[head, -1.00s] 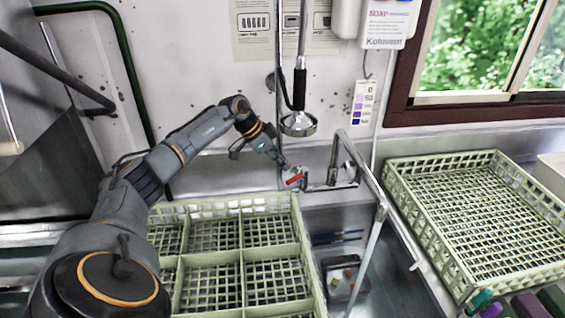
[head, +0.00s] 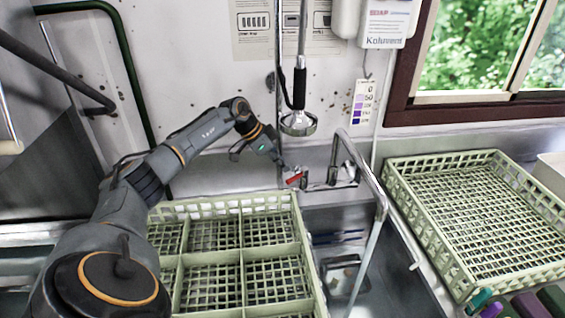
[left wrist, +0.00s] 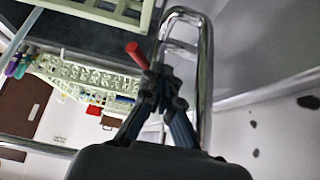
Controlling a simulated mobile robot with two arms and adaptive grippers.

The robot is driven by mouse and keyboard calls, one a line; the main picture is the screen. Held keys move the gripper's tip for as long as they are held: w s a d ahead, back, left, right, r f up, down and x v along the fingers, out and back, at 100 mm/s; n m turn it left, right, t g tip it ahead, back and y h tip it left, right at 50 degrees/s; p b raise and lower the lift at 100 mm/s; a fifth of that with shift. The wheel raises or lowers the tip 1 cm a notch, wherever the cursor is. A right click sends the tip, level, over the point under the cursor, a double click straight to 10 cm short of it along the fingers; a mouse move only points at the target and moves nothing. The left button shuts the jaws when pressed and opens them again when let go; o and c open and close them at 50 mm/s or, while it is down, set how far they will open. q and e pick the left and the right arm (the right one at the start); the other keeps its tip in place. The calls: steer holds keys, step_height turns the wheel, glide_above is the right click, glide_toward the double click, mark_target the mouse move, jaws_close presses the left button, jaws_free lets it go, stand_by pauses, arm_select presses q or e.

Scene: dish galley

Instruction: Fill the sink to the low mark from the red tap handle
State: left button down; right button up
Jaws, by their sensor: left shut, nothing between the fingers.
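The red tap handle (head: 295,179) sits on the wall tap behind the sink (head: 400,262). My left gripper (head: 283,166) is shut and empty, its tips close beside the handle. In the left wrist view, the red handle (left wrist: 136,54) shows just left of the closed fingertips (left wrist: 160,76); I cannot tell whether they touch. The tap's chrome spout (head: 365,172) reaches over the sink. A pale straight column (head: 365,262), which looks like running water, drops from its end. Dark blue lines (head: 338,238) show in the sink; I cannot read a level mark. My right gripper is out of view.
A pale green divided rack (head: 243,254) stands left of the sink, below my left arm. Another pale green rack (head: 440,246) is on the right. A spray head (head: 298,122) hangs above the tap. Coloured-handled items (head: 535,305) lie at bottom right.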

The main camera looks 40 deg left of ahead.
arm_select(q)
steer(key=shift+f, duration=1.65)
stand_by(6.3)
